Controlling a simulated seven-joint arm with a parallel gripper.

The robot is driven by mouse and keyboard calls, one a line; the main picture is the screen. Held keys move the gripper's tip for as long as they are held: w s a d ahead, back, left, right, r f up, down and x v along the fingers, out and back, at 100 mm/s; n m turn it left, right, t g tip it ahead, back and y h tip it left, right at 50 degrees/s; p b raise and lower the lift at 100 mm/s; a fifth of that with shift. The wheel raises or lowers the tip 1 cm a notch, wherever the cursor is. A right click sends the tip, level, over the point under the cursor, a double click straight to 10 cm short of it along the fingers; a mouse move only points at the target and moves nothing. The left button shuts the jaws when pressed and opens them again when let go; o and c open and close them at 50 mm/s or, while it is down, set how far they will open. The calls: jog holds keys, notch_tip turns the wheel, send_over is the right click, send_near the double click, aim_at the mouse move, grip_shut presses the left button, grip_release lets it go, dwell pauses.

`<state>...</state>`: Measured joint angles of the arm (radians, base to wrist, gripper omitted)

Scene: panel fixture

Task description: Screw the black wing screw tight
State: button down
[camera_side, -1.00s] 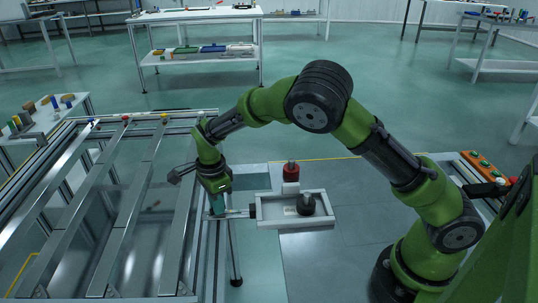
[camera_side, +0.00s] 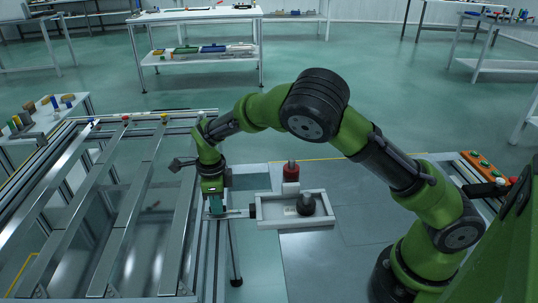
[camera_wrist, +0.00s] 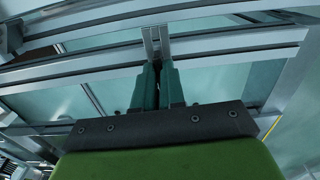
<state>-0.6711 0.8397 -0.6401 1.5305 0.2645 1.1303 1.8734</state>
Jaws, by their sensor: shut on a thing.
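My gripper (camera_side: 216,210) points down at the near right edge of the metal frame (camera_side: 165,228), and its teal fingers are closed together there. In the wrist view, the fingertips (camera_wrist: 157,45) meet at a metal rail of the frame. The black wing screw cannot be made out in either view; the closed fingertips hide the spot where they grip. I cannot tell how deep the screw sits or whether it touches the panel.
A light grey tray (camera_side: 270,222) with a black knob (camera_side: 306,204) stands just right of my gripper. A red knob (camera_side: 291,171) sits behind it. Blue, red (camera_side: 125,118) and yellow knobs line the frame's back rail. A box with buttons (camera_side: 482,165) is at right.

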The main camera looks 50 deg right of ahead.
jog(key=shift+r, duration=0.1)
jog(key=c, duration=1.2)
grip_release()
notch_tip(320, 180, up, 17)
jog(key=shift+f, duration=0.1)
